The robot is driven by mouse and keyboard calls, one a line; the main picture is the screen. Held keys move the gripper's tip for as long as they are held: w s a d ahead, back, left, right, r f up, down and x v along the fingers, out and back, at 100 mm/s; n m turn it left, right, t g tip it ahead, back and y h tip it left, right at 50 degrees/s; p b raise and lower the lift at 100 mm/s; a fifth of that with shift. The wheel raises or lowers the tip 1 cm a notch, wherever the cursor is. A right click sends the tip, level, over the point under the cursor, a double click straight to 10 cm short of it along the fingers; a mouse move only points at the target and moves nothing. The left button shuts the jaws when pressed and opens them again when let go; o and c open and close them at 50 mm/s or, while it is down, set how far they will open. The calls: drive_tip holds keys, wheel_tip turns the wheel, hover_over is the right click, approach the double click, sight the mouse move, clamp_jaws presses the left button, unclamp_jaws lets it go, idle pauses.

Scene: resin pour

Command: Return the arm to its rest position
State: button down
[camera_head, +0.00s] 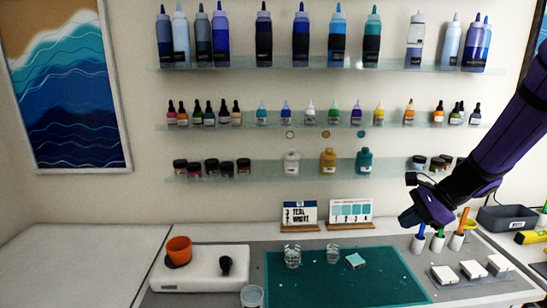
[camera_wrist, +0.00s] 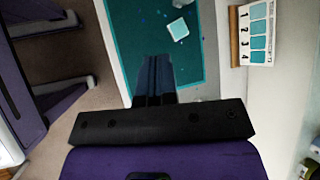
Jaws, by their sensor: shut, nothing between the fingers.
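My purple arm comes in from the upper right of the head view and ends in my gripper (camera_head: 407,219), raised over the right part of the worktable. In the wrist view my gripper (camera_wrist: 153,62) shows dark fingers together, with nothing held. Beyond the fingers lies the teal mat (camera_wrist: 205,60), with a small pale teal square tile (camera_wrist: 178,29) on it. In the head view the tile (camera_head: 355,261) lies to the left of and below my gripper.
Clear cups (camera_head: 292,256) stand on the teal mat (camera_head: 300,290). Upright holders with coloured handles (camera_head: 457,240) and white blocks (camera_head: 445,275) are close to my gripper. Shelves of bottles (camera_head: 330,65) line the wall.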

drive_tip(key=s+a+r+n+h, duration=0.3)
drive_tip(key=s+a+r+n, duration=0.2)
drive_tip(key=s+r+n, duration=0.55)
drive_tip(key=s+d+r+n+h, duration=0.1)
drive_tip(key=s+r+n+h, duration=0.1)
drive_tip(key=s, duration=0.5)
drive_tip(key=s+d+r+n+t+h, duration=0.1)
drive_tip(key=s+r+n, duration=0.3)
drive_tip(key=s, duration=0.4)
drive_tip(key=shift+s+r+t+h, duration=0.15)
drive_tip(key=shift+r+t+h, duration=0.15)
drive_tip(key=shift+r+h, duration=0.3)
